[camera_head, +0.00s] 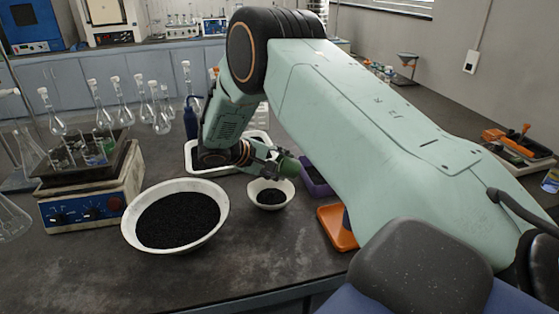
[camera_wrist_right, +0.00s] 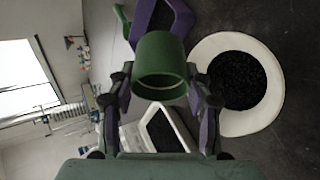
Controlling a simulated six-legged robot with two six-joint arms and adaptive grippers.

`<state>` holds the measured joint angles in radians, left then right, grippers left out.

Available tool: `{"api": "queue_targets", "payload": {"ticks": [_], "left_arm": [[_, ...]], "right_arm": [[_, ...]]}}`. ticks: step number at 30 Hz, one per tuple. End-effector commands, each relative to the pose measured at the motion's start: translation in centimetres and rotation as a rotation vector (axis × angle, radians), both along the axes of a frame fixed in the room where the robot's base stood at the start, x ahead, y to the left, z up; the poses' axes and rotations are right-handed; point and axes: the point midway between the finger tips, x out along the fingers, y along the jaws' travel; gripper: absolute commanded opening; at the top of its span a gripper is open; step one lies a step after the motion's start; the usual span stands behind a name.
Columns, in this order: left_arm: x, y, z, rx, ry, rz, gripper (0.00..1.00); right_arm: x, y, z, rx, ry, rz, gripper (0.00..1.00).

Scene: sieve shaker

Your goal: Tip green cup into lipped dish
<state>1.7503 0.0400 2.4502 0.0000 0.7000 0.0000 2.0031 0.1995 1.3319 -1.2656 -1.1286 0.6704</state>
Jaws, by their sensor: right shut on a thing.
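My right gripper (camera_head: 274,160) is shut on the green cup (camera_head: 289,167), holding it in the air above the far right side of a small white dish (camera_head: 256,203). The cup lies tilted on its side in the head view. In the right wrist view the green cup (camera_wrist_right: 160,62) sits between the two fingers (camera_wrist_right: 162,100), its rim towards the camera; no contents show inside. The white dish (camera_wrist_right: 212,118) beside it has a wide pale lip and holds black granules. My left gripper is not in view.
A large white bowl (camera_head: 129,222) of black granules stands left of the small dish. A shaker with a dial panel (camera_head: 88,212) and glass flasks stand further left. A white tray (camera_head: 188,158), a purple tray (camera_head: 318,189) and an orange object (camera_head: 338,229) lie nearby. The front bench is clear.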

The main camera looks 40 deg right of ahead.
Motion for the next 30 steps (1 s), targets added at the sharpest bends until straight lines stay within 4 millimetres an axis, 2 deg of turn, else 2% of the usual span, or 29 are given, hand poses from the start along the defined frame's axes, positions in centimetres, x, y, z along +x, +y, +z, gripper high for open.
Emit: {"api": "queue_targets", "payload": {"ticks": [7,18,30], "left_arm": [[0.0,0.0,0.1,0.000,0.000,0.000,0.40],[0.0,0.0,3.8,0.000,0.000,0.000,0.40],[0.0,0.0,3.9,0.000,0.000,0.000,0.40]], "right_arm": [[0.0,-0.1,0.0,0.009,-0.006,0.000,0.15],[-0.4,-0.6,0.9,0.285,-0.183,-0.005,0.15],[-0.4,-0.6,0.5,0.344,-0.221,-0.001,0.15]]}}
